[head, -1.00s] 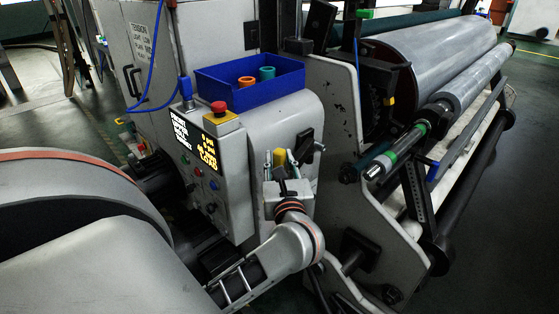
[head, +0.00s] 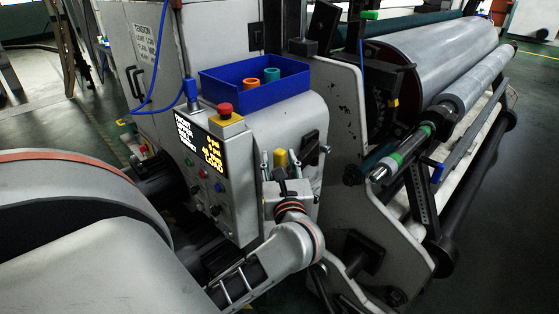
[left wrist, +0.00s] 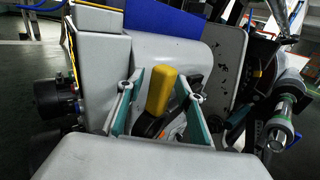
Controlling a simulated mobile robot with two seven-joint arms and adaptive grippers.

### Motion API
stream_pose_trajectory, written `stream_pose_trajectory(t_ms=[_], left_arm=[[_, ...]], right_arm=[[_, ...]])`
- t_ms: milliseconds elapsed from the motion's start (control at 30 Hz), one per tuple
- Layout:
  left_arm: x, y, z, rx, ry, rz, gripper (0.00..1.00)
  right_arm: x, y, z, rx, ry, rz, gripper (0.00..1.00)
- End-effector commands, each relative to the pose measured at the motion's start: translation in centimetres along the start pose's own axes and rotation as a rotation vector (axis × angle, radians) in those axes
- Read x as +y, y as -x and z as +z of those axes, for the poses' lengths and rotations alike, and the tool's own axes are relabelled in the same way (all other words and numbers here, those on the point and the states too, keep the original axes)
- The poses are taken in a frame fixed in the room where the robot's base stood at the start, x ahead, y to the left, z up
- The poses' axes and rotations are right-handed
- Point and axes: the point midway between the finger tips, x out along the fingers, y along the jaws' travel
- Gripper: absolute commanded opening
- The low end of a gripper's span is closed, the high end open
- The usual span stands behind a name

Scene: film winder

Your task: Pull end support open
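A yellow handle (head: 280,158) stands on the front of the grey end housing (head: 298,115) at the machine's near end. It shows large in the left wrist view (left wrist: 161,90), with a dark base below it. My left gripper (head: 281,167) is at this handle. In the left wrist view its two teal-padded fingers (left wrist: 159,92) stand apart on either side of the handle, with visible gaps. The handle's lower part is partly hidden by the gripper. My right gripper is not in view.
A control panel (head: 200,153) with a red stop button (head: 225,110) is left of the gripper. A blue tray (head: 262,93) with small rings sits on top. A frame plate (head: 345,115), a large roll (head: 440,65) and a thinner roller (head: 470,85) are to the right.

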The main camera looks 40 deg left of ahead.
Motion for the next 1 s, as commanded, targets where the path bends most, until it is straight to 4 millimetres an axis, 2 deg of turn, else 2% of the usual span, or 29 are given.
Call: stream_pose_trajectory(t_ms=[200, 333, 800, 1000], left_arm=[[-0.1, 0.1, 0.0, 0.001, 0.000, -0.002, 0.36], [-0.1, 1.1, -0.1, 0.003, 0.001, -0.004, 0.36], [0.0, 9.8, -0.1, 0.005, 0.001, -0.002, 0.36], [0.0, 11.7, -0.1, 0.002, 0.001, 0.000, 0.36]], right_arm=[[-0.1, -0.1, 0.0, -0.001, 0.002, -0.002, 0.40], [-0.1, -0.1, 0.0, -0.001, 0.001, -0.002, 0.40], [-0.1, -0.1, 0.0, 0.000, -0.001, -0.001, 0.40], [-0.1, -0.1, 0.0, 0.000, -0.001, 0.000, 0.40]])
